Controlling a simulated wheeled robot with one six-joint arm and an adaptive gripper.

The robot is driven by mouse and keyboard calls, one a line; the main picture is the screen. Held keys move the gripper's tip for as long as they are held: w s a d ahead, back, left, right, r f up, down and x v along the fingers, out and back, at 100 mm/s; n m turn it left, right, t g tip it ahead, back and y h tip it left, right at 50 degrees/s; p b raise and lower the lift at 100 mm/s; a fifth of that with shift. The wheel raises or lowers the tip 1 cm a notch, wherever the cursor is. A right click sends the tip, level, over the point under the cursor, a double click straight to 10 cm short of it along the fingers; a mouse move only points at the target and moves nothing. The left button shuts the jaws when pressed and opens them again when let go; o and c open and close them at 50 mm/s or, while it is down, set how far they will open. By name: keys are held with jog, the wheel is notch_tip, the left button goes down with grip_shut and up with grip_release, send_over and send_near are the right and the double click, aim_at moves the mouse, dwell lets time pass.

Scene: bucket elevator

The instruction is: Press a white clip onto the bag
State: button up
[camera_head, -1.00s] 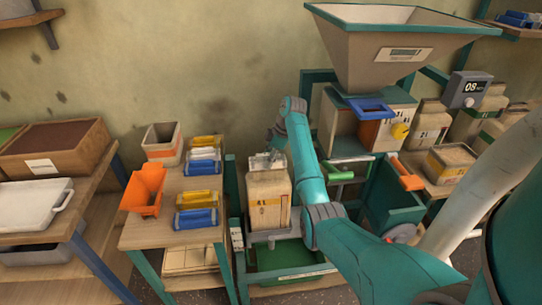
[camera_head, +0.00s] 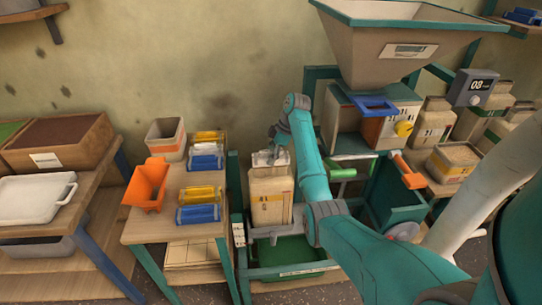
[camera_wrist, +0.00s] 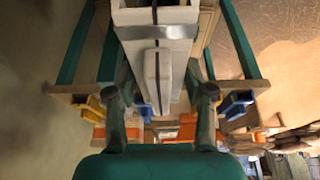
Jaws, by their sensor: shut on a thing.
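The bag (camera_head: 270,197), beige with a printed label, stands upright on the scale-like stand in the middle of the head view. My gripper (camera_head: 268,155) is at the bag's top edge, partly hidden by my arm. It is shut on a white clip (camera_wrist: 158,75), which shows between the two fingers in the wrist view. The clip lies at the bag's pale top (camera_wrist: 155,15), by a grey band across it. Whether the clip is fully seated on the bag is hidden.
A teal-rimmed hopper (camera_head: 400,45) stands behind and right of my arm. A green tray (camera_head: 288,255) is below the bag.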

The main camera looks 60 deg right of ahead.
jog(key=shift+f, duration=1.55)
dwell(1.1)
jog(key=o, duration=1.2)
jog(key=shift+v, duration=3.75)
